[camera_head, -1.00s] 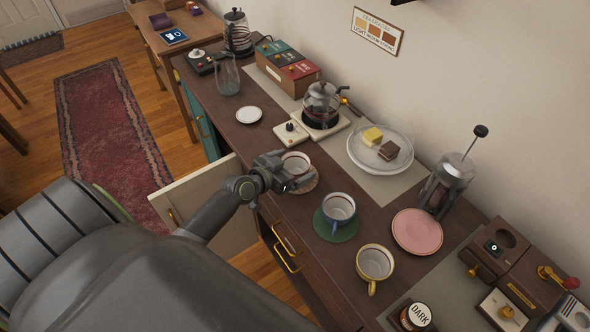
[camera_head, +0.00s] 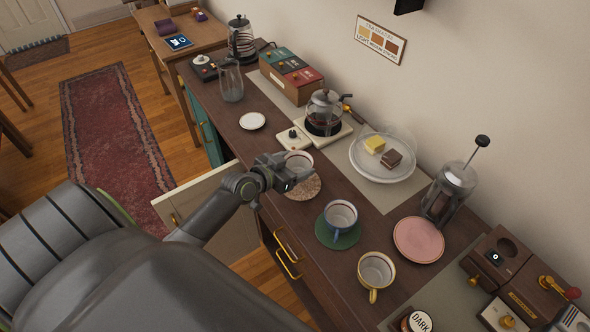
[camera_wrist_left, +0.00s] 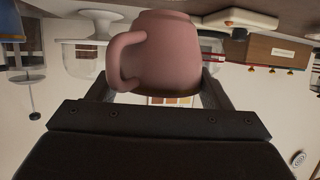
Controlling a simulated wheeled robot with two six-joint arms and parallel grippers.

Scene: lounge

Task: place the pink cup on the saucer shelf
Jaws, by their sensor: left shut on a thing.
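My left gripper (camera_head: 292,178) is shut on the pink cup. In the head view the cup (camera_head: 298,160) shows its pale inside and rim, partly hidden by the gripper. It is held just above a round speckled coaster (camera_head: 304,190). In the left wrist view the pink cup (camera_wrist_left: 165,50) fills the space between the fingers, its handle to the left. I cannot make out a saucer shelf; a dark fixture (camera_head: 409,6) on the wall is cut off by the top edge. My right gripper is not in view.
A blue-rimmed cup (camera_head: 340,213) on a green coaster and a yellowish cup (camera_head: 376,270) stand nearby. A pink saucer (camera_head: 418,240), French press (camera_head: 450,192), glass-covered cake plate (camera_head: 361,168) and coffee pot (camera_head: 324,112) crowd the counter. A small white saucer (camera_head: 252,121) lies farther left.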

